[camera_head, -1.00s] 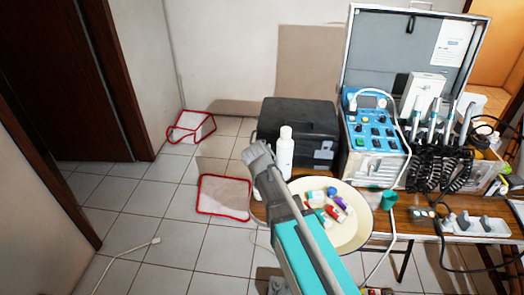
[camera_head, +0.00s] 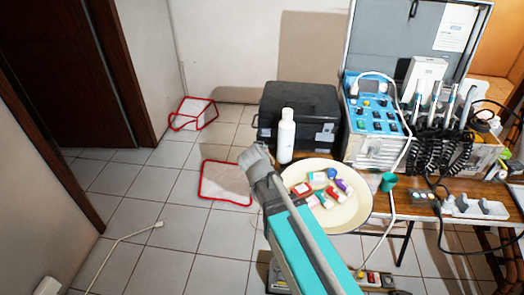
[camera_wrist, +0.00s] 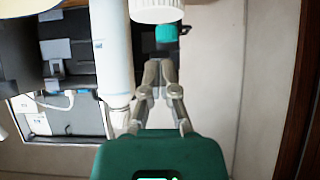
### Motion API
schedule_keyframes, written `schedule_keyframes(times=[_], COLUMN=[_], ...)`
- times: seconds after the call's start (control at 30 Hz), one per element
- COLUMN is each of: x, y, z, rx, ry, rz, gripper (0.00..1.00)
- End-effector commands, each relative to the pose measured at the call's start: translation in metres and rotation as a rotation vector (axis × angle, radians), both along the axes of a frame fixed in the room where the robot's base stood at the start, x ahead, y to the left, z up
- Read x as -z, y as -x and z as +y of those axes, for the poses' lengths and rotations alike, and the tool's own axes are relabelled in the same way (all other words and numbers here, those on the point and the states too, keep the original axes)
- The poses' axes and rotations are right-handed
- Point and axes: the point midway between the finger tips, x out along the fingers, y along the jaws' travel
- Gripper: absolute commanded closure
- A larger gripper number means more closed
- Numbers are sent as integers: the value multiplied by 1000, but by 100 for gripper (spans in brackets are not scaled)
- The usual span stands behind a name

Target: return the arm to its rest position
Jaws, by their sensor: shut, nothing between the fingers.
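My arm, with a teal link and grey joint, reaches up from the bottom middle of the head view, in front of the cream round tray (camera_head: 352,222). My gripper cannot be made out in the head view. In the wrist view my gripper (camera_wrist: 160,66) shows its two grey fingers drawn together, with nothing between them. A white ribbed part (camera_wrist: 157,9) and a teal piece (camera_wrist: 167,33) show beyond the fingertips; I cannot tell what they belong to.
A white bottle (camera_head: 286,138) stands by the tray, in front of a black case (camera_head: 300,108). Several small coloured containers lie in the tray. A blue dental unit (camera_head: 376,112) and cables fill the right. Red-edged frames (camera_head: 226,183) are on the tiled floor, which is mostly clear at left.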

Motion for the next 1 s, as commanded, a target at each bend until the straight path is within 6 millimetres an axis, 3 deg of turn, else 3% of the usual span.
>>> schedule_keyframes(times=[0.37, 0.53, 0.77, 1.0], x=[0, 6, 30, 59], y=[0, 4, 26, 75], z=[-1, -15, -68, -130], rx=[1, 19, 70, 71], ry=[0, 12, 52, 58], rz=[1, 43, 228, 534], gripper=[100, 100, 100, 100])
